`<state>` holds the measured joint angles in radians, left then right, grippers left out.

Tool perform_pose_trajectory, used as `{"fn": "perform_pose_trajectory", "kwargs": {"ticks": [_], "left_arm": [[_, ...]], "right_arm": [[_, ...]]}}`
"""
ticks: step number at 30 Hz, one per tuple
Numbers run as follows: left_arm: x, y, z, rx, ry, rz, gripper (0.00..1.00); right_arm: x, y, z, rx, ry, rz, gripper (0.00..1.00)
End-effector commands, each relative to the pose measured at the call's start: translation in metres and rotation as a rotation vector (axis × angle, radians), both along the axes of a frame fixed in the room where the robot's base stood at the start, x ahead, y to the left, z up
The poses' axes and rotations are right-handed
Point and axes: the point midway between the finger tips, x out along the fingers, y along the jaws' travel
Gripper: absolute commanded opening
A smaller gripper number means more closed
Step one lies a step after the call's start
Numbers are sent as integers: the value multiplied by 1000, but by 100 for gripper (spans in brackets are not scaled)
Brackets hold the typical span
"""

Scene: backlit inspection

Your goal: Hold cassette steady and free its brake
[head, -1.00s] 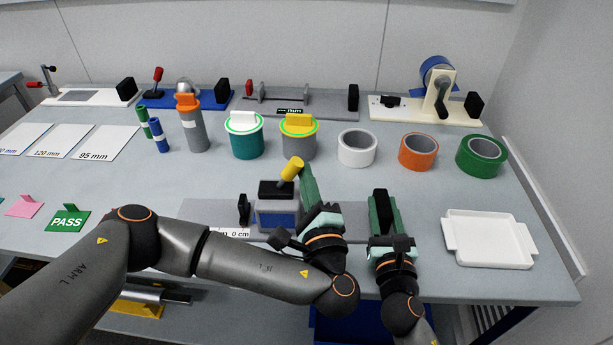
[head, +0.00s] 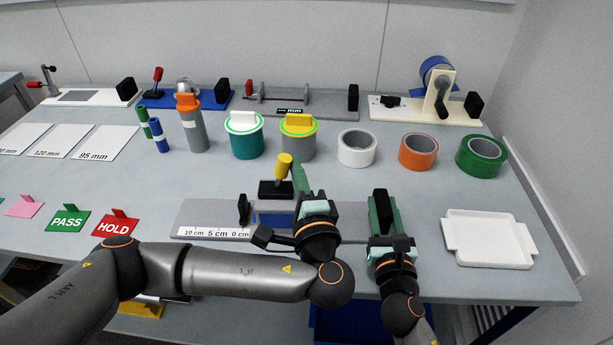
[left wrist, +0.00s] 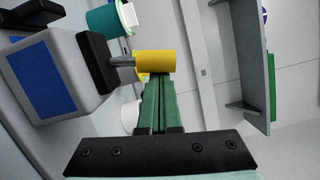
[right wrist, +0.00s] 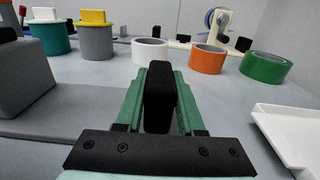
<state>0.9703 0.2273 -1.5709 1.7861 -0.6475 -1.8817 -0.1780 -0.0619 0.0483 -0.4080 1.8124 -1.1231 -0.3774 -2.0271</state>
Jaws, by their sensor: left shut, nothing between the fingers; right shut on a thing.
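The cassette, a grey box with a blue panel (head: 272,219), stands on a long grey base plate (head: 348,226) near the table's front. A brake lever with a yellow knob (head: 284,165) rises from its black top block (head: 276,189), nearly upright. My left gripper (head: 297,172) is shut and empty, its fingertips close beside the knob on the right. In the left wrist view the fingertips are at the yellow knob (left wrist: 156,62); I cannot tell whether they touch. My right gripper (head: 382,200) is shut on a black upright block (right wrist: 160,95) right of the cassette.
A black stop (head: 243,210) and a centimetre scale (head: 213,233) are on the plate's left. A white tray (head: 489,239) lies right. PASS (head: 67,219) and HOLD (head: 116,224) signs stand left. Tape rolls, including an orange one (head: 418,151), stand behind.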

Motion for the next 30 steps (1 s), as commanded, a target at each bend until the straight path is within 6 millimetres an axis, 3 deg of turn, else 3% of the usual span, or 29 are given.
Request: {"fn": "perform_pose_trajectory", "kwargs": {"ticks": [1, 15, 30], "left_arm": [[-1, 4, 0, -49, 0, 3, 0], [-3, 32, 10, -473, -31, 1, 0], [-4, 48, 11, -709, -51, -3, 0]], "right_arm": [[-1, -1, -7, -1, 15, -3, 0], [-1, -1, -7, -2, 15, -3, 0], [-1, -1, -7, -2, 15, -3, 0]]}}
